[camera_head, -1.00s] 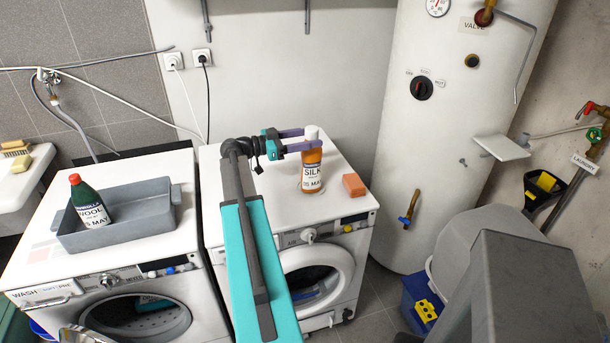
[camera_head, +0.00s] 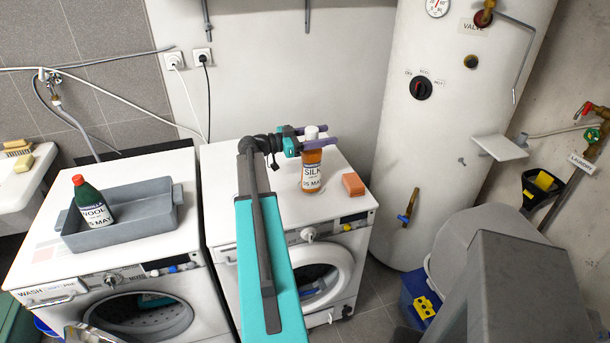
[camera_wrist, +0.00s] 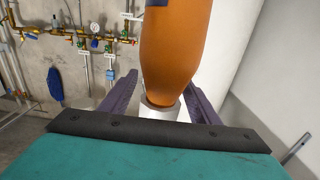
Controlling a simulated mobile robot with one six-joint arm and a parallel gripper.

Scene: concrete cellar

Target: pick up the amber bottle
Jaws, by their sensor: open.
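The amber bottle (camera_head: 311,178) has a white cap and a white label reading "SILK". It stands upright on top of the right washing machine (camera_head: 228,205). My gripper (camera_head: 324,136) is open, with its purple fingers either side of the bottle's upper part near the cap. In the wrist view the bottle (camera_wrist: 176,45) fills the upper middle, with its white cap lowest, between my two spread fingers (camera_wrist: 160,100). I cannot tell whether either finger touches it.
An orange block (camera_head: 353,185) lies just right of the bottle. A grey tray (camera_head: 150,215) with a green bottle (camera_head: 92,200) sits on the left washing machine (camera_head: 40,245). A white boiler (camera_head: 435,150) stands to the right, and the wall is close behind.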

